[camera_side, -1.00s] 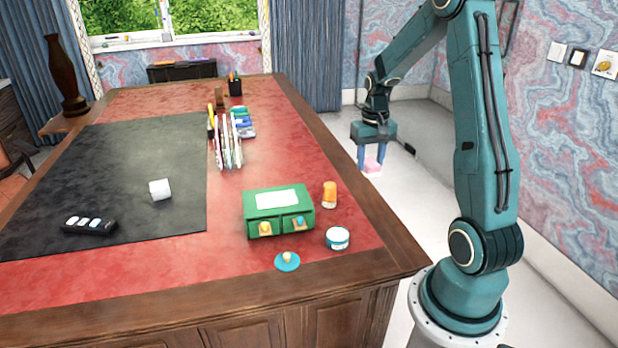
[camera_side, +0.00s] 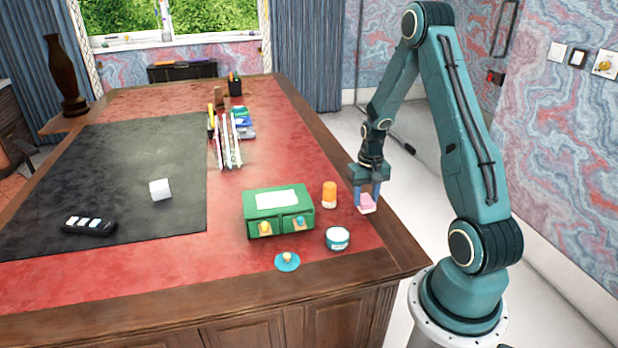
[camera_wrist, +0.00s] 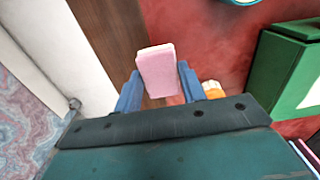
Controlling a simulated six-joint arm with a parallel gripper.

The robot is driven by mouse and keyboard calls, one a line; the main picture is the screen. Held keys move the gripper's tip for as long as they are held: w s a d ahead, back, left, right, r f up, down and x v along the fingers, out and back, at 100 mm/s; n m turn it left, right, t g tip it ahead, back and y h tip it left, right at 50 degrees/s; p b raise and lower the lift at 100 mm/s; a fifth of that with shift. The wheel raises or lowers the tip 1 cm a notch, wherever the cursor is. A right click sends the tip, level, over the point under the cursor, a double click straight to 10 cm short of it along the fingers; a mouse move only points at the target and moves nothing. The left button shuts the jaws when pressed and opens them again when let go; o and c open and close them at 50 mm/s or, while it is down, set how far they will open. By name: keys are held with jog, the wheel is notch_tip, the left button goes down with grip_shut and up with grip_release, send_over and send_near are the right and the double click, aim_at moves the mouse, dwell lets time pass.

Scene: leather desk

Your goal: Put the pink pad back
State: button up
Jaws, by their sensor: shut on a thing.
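The pink pad (camera_side: 367,202) is held between the blue fingers of my gripper (camera_side: 366,192), over the right edge of the desk. In the wrist view the pink pad (camera_wrist: 157,70) stands out between the two fingers of my gripper (camera_wrist: 158,88), with the wooden desk border behind it. A green box (camera_side: 278,213) with two small drawers at its front and a white panel on top stands to the left of the gripper. The height of the pad above the desk is hard to tell.
An orange bottle (camera_side: 329,194) stands between the green box and my gripper. A white and teal jar (camera_side: 337,238) and a teal disc with a knob (camera_side: 287,261) lie nearer the front. A white cube (camera_side: 160,189) and black tray (camera_side: 90,225) rest on the dark mat (camera_side: 120,165).

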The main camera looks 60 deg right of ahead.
aim_at(366, 199)
jog(key=shift+f, duration=1.85)
jog(key=shift+f, duration=0.2)
jog(key=o, duration=0.9)
jog(key=shift+r, duration=0.15)
notch_tip(366, 199, up, 12)
jog(key=shift+f, duration=0.1)
jog(key=shift+r, duration=0.2)
